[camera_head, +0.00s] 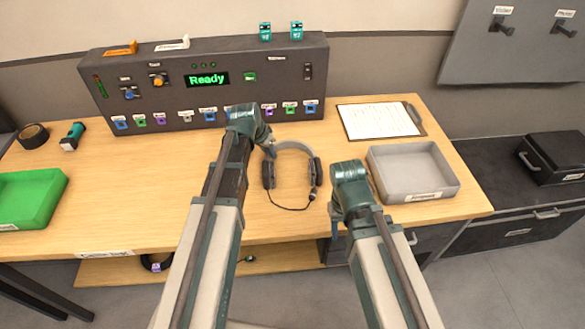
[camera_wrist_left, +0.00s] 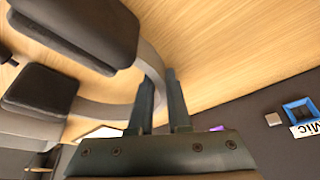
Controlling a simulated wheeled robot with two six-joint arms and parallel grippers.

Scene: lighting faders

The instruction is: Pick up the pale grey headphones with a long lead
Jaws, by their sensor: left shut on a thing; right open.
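The pale grey headphones (camera_head: 294,146) lie on the wooden table in front of the console, with dark ear pads and a dark lead curving towards the table's front. My left gripper (camera_head: 269,150) is at the left part of the headband. In the left wrist view, the left gripper (camera_wrist_left: 160,100) has its two fingers on either side of the grey headband (camera_wrist_left: 150,62), shut on it, with the dark ear pads (camera_wrist_left: 85,28) beside them. My right gripper (camera_head: 338,215) is open and empty, right of the headphones, near the table's front edge; its fingers are mostly hidden.
The console (camera_head: 150,100) with faders and a "Ready" display stands behind. A grey tray (camera_head: 452,185) and a clipboard (camera_head: 413,116) lie to the right. A green tray (camera_head: 50,190), a tape roll (camera_head: 33,136) and a teal item (camera_head: 72,137) are at left. The left-centre table is clear.

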